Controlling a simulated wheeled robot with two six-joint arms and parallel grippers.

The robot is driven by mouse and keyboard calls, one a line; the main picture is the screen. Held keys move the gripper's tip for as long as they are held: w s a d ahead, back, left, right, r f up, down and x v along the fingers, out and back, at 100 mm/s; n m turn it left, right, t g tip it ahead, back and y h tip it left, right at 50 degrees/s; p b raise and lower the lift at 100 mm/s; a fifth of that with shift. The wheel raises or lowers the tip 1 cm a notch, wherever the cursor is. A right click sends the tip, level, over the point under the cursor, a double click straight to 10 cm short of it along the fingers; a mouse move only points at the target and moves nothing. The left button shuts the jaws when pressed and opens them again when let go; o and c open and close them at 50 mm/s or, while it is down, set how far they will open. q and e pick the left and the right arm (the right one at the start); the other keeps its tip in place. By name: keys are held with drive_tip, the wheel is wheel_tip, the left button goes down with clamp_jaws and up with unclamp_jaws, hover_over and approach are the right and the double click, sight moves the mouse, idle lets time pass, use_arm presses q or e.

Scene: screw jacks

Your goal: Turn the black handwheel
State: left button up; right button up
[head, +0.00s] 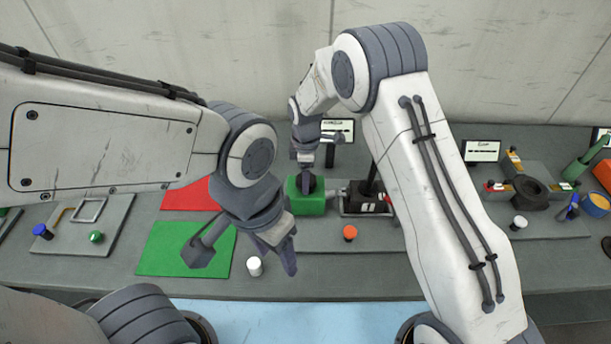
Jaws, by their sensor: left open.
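A green block (306,204) stands on the bench in the middle of the head view, with a dark part on its top that may be the black handwheel. My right gripper (306,184) points down onto this dark part and hides most of it. I cannot tell whether its fingers touch or grip it. My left gripper (244,258) is open and empty, in front and to the left of the block, over the edge of a green mat (165,252).
A black device (362,204) stands right of the green block, partly behind my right arm. An orange-topped knob (350,232) and a white knob (254,266) stand in front. A red mat (188,196) lies left. A black round part (530,192) stands far right.

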drive_tip(key=c, duration=0.6)
